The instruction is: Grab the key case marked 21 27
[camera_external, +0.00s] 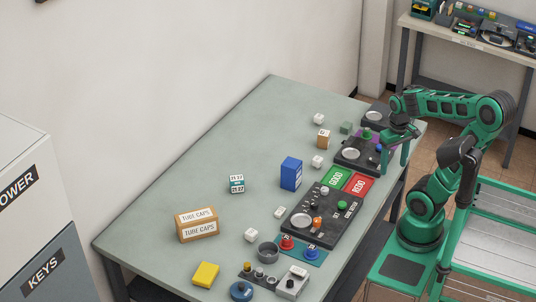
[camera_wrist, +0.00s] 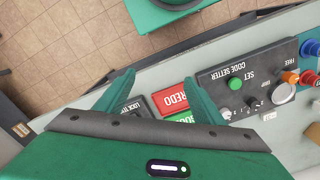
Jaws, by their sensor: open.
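The key case (camera_external: 237,184) is a small teal and white block standing on the grey-green table, left of the blue box. Its upper label reads 21 27; its lower label is too small to read surely. It does not show in the wrist view. My gripper (camera_external: 396,152) is above the table's right edge, well to the right of the key case. In the wrist view my gripper (camera_wrist: 158,85) has its two green fingers spread apart with nothing between them, above the table edge near the red REDO pad (camera_wrist: 172,99).
A blue box (camera_external: 291,173) stands between my gripper and the key case. A TUBE CAPS carton (camera_external: 197,224) is at front left. Small white cubes (camera_external: 317,161) and a black CODE SETTER panel (camera_external: 316,222) lie along the right. The table behind the key case is clear.

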